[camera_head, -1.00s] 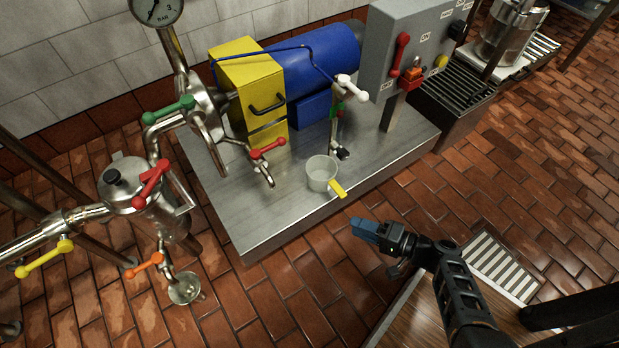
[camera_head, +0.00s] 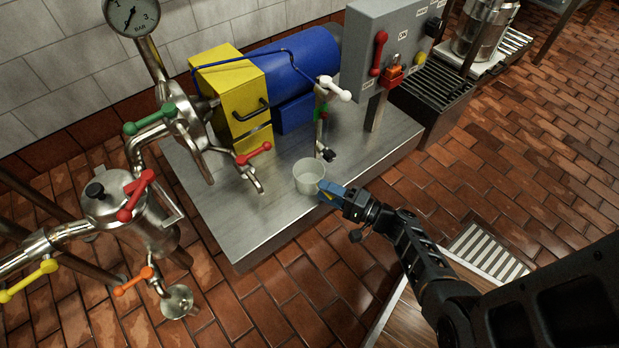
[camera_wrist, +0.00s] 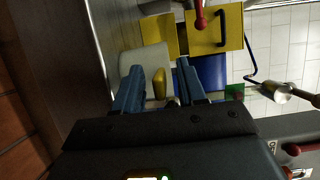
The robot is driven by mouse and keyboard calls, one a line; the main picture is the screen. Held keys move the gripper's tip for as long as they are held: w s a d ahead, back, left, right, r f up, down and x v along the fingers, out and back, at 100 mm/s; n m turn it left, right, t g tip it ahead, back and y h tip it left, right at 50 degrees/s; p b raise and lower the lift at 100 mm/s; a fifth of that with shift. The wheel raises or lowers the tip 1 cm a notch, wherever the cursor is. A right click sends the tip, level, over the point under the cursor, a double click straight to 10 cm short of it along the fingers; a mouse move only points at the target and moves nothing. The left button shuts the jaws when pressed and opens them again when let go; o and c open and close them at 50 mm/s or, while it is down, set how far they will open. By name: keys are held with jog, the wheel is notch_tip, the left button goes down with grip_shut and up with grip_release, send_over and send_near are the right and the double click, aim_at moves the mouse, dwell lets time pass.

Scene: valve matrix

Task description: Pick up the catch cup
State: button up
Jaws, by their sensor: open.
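The catch cup (camera_head: 308,176) is a pale, translucent cup standing upright near the front edge of the steel bench, with a yellow handle. My gripper (camera_head: 330,192) has blue fingers and is right beside the cup, on its handle side; it hides most of the handle. In the wrist view, my gripper (camera_wrist: 156,70) is open. The yellow handle (camera_wrist: 160,84) shows between the two fingers, with gaps on both sides. The pale cup body (camera_wrist: 150,62) lies just beyond it.
The steel bench top (camera_head: 262,212) is clear in front of the cup. A pipe with a red-handled valve (camera_head: 252,153) is left of the cup. A thin pipe with a white handle (camera_head: 333,90) rises behind it. A grey switch box (camera_head: 392,52) stands at the back right.

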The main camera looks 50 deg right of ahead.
jog(key=shift+c, duration=0.3)
grip_shut()
dwell(0.3)
